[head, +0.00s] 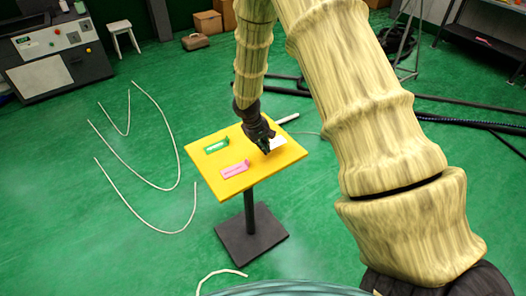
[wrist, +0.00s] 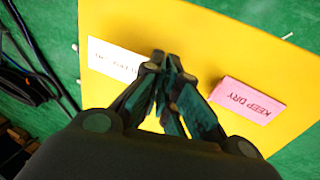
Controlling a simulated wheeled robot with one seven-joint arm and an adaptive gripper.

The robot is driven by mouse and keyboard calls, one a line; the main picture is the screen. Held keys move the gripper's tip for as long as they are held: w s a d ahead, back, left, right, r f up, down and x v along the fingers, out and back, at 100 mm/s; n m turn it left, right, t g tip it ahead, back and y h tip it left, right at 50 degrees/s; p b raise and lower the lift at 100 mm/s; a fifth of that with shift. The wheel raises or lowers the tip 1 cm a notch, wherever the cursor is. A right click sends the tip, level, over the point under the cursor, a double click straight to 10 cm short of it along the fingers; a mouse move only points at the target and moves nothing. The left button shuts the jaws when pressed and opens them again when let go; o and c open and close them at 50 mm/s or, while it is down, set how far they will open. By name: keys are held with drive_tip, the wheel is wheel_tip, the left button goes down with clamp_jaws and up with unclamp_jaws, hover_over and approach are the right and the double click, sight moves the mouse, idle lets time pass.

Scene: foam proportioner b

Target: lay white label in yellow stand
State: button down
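The white label (head: 278,142) is at the far right part of the yellow stand's top (head: 255,178). In the wrist view the white label (wrist: 113,60) shows printed text, and its right end is hidden behind my fingertips. My gripper (head: 267,150) points down over the stand, right at the label. In the wrist view its fingertips (wrist: 163,66) are close together and appear pinched on the label's end. The label is at or just above the yellow surface; I cannot tell whether it rests on it.
A green label (head: 216,145) and a pink label (head: 235,169) sit on the stand's left and front parts. The pink one reads "KEEP DRY" in the wrist view (wrist: 247,100). The stand has a dark post and base (head: 251,238). Pale hoses (head: 150,185) lie on the green floor.

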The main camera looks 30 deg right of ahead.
sight(265, 157)
drive_tip(key=shift+f+p, duration=0.6)
drive_tip(key=shift+f, duration=1.15)
drive_tip(key=shift+f, duration=0.15)
drive_tip(key=c, duration=1.6)
unclamp_jaws()
drive_tip(key=shift+c, duration=0.2)
drive_tip(key=shift+r, duration=0.2)
drive_tip(key=b+v, duration=0.2)
drive_tip(key=v, duration=1)
